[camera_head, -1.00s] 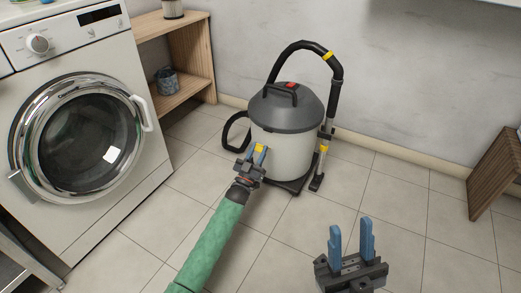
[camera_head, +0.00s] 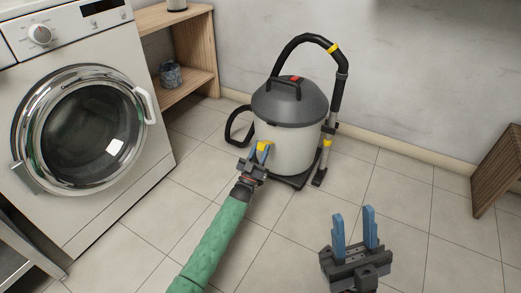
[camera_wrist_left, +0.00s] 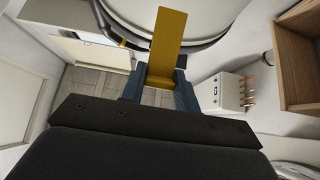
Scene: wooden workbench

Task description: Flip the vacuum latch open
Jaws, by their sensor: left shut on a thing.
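The vacuum (camera_head: 287,125) stands on the tiled floor, with a pale drum and a dark grey lid. Its yellow latch (camera_head: 263,147) is on the front left of the drum. In the left wrist view the latch (camera_wrist_left: 167,45) is a flat yellow plate in front of the drum. My left gripper (camera_head: 258,153) is at the latch, its blue fingers shut on it. In the left wrist view the left gripper's fingers (camera_wrist_left: 159,90) sit on either side of the plate's lower end. My right gripper (camera_head: 354,230) is open and empty above the floor at the lower right.
A washing machine (camera_head: 85,120) stands at the left. A black hose (camera_head: 338,85) arches over the vacuum. A slatted wooden piece (camera_head: 497,170) is at the right. Floor between is clear.

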